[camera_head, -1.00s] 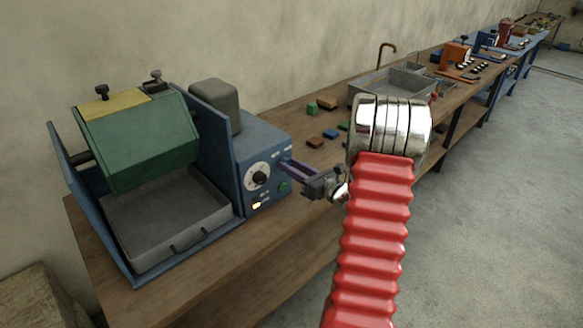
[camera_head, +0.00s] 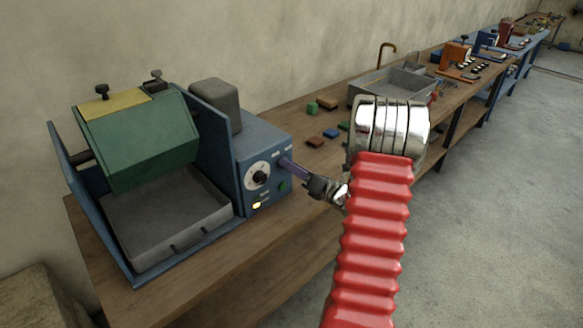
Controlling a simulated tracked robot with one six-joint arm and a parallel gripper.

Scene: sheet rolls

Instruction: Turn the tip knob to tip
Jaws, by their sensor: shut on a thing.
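A blue machine (camera_head: 264,147) stands at the near left of the bench, with a green drum (camera_head: 140,145) held over a grey tray (camera_head: 165,228). Its front panel has a black dial (camera_head: 261,178) on a white scale, a lit yellow lamp (camera_head: 257,205) and a green button (camera_head: 283,186). My gripper (camera_head: 284,162) reaches from the right to the panel's upper right, its purple fingers shut on a knob there. The fingertips hide the knob, so I cannot see its pointer. The small panel labels are too blurred to read.
My red arm fills the centre right. Small coloured blocks (camera_head: 331,134) lie on the wooden bench (camera_head: 225,262) behind my gripper. A grey open bin (camera_head: 388,83) stands farther back. Other machines line the bench beyond. The floor at right is clear.

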